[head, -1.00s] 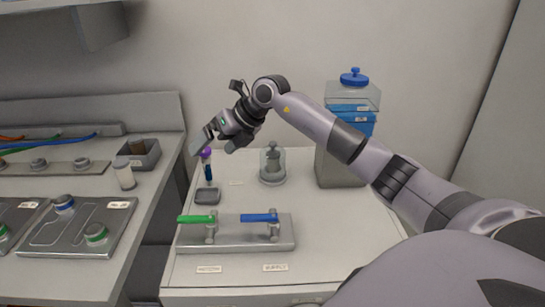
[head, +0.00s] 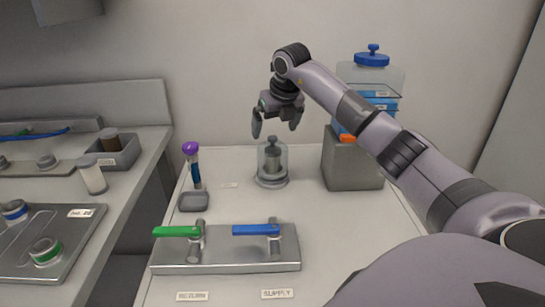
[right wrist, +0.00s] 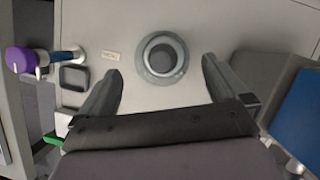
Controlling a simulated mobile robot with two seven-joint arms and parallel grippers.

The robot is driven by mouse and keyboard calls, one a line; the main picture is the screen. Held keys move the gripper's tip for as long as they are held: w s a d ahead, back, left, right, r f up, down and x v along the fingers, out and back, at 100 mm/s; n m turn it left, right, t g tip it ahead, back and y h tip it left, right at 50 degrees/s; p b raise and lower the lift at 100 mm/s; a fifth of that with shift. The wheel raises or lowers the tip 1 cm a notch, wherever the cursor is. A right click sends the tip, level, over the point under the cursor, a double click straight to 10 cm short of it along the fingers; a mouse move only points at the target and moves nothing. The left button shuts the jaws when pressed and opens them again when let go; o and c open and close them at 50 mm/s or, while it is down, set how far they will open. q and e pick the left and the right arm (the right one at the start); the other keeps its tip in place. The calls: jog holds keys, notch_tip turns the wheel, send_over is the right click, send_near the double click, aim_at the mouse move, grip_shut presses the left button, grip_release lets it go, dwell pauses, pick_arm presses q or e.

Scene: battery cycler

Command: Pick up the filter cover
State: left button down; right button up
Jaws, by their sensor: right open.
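The filter cover (head: 271,150) is a clear domed cover with a dark grey knob on top. It stands upright around a grey filter on a round base, on the white cabinet top. In the right wrist view the cover shows from above as round grey rings (right wrist: 163,57), between and just beyond the fingertips. My right gripper (head: 276,130) points down directly above the knob, fingers spread and empty. Its fingers also show apart in the right wrist view (right wrist: 161,72). My left gripper is not in view.
Left of the cover stands a purple-topped tube (head: 192,165) by a small grey tray (head: 194,202). In front is a metal plate (head: 225,262) with green and blue valve handles. A grey block (head: 352,166) with a clear, blue-lidded container stands to the right.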

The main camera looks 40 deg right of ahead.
aim_at(273, 137)
jog(key=x, duration=0.4)
jog(key=shift+s+a, duration=0.1)
jog(key=shift+f, duration=0.4)
jog(key=c, duration=1.1)
jog(key=shift+r, duration=0.15)
